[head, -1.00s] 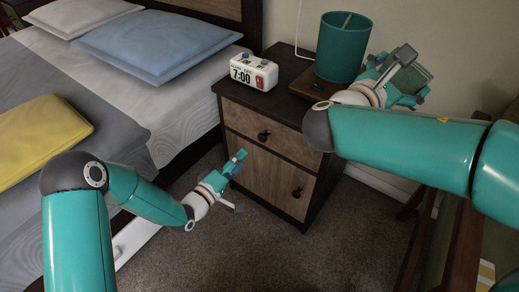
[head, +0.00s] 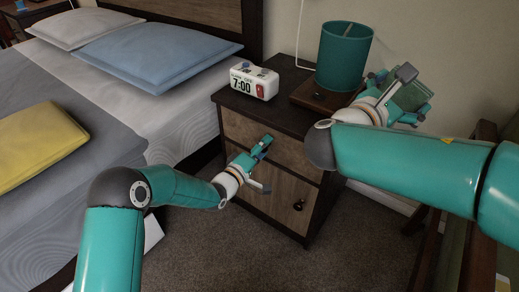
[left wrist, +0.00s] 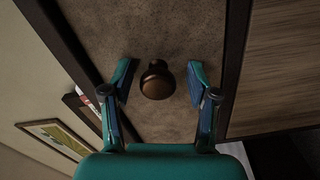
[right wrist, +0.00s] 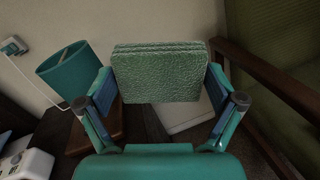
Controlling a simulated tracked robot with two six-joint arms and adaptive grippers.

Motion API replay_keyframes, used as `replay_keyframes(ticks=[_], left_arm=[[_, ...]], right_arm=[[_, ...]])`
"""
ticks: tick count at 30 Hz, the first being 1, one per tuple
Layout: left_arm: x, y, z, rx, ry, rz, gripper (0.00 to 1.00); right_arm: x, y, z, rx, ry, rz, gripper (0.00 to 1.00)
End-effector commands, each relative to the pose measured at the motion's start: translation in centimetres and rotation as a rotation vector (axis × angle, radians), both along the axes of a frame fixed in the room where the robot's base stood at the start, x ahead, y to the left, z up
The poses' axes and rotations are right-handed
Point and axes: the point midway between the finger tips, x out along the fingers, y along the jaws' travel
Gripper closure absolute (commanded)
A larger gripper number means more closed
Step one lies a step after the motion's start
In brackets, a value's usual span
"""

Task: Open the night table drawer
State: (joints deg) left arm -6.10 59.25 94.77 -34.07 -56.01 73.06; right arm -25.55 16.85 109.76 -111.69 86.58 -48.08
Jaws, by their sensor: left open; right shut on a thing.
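The night table (head: 262,112) stands beside the bed, with a drawer (head: 288,152) at the top and a door below. In the left wrist view the drawer front (left wrist: 155,118) carries a round dark knob (left wrist: 157,80). My left gripper (head: 265,145) is open at the drawer front; in its wrist view one finger is on each side of the knob, with gaps showing. In the head view this gripper hides the drawer knob. The drawer looks closed.
On the night table stand a white alarm clock (head: 254,81) and a teal lamp (head: 343,55) on a wooden base. The lower door has its own knob (head: 298,205). The bed (head: 110,110) is at left, a wood-framed green chair (right wrist: 285,60) at right.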

Motion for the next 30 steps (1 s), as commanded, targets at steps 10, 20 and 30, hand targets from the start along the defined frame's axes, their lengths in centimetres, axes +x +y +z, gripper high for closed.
replay_keyframes(ticks=[10, 20, 30], left_arm=[[0.0, 0.0, 0.0, 0.0, 0.0, 0.0, 0.59], [0.0, 0.1, -0.1, 0.0, 0.002, 0.001, 1.0], [-0.3, 0.3, -0.1, 0.0, 0.005, 0.001, 1.0]], right_arm=[[0.0, 0.0, 0.0, 0.0, 0.0, 0.0, 0.35], [0.0, 0.0, 0.0, 0.0, 0.0, 0.0, 0.35], [0.1, 0.4, 0.0, 0.0, 0.0, 0.006, 0.35]])
